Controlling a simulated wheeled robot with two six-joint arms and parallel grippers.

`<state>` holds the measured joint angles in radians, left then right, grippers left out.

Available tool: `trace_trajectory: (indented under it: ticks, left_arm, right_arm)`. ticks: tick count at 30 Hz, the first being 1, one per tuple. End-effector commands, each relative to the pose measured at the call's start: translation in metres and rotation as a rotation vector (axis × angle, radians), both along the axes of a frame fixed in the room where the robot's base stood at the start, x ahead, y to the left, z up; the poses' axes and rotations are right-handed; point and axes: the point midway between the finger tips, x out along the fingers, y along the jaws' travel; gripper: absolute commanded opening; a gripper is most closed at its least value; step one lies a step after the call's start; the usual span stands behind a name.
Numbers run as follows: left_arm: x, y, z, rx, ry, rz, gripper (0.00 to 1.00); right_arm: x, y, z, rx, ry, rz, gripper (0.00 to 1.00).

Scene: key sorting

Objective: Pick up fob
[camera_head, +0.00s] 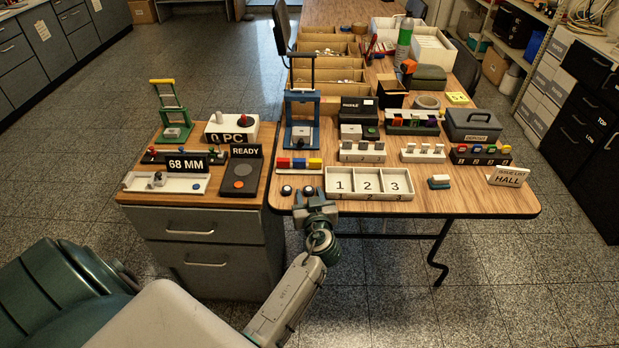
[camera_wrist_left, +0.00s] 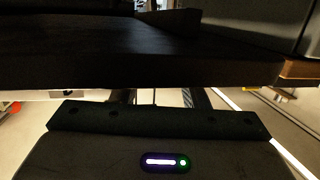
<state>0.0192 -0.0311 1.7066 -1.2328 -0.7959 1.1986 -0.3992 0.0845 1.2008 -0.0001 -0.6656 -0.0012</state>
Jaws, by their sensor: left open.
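Two small dark round pieces, possibly fobs, lie near the table's front left corner; one shows left of my gripper (camera_head: 285,190), the other is close beside its tip (camera_head: 308,190). No held object shows. The left wrist view shows a dark slab edge (camera_wrist_left: 160,70) across the gripper's front, with no fob visible. My right gripper is not in view.
Red, blue and yellow blocks (camera_head: 299,163) sit behind the round pieces. A blue press-like stand (camera_head: 302,120) rises behind them. A side cabinet (camera_head: 200,225) with a READY sign (camera_head: 245,152) stands at left. The HALL card (camera_head: 508,177) is at the right, with bare tabletop before it.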

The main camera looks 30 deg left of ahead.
Motion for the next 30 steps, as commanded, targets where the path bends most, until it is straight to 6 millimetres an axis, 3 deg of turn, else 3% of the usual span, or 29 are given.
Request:
trace_trajectory:
  ticks: [10,15,30]
  left_arm:
    - [-0.0027,-0.0004,-0.0026,-0.002,0.003,0.003,0.39]
    - [-0.0026,-0.0004,-0.0025,-0.002,0.003,0.003,0.08]
    - [-0.0024,-0.0003,0.0048,-0.001,0.0,0.003,0.07]
  right_arm:
    - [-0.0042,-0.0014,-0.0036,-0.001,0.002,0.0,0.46]
    - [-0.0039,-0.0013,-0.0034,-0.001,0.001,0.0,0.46]
    - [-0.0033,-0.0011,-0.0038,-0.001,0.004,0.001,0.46]
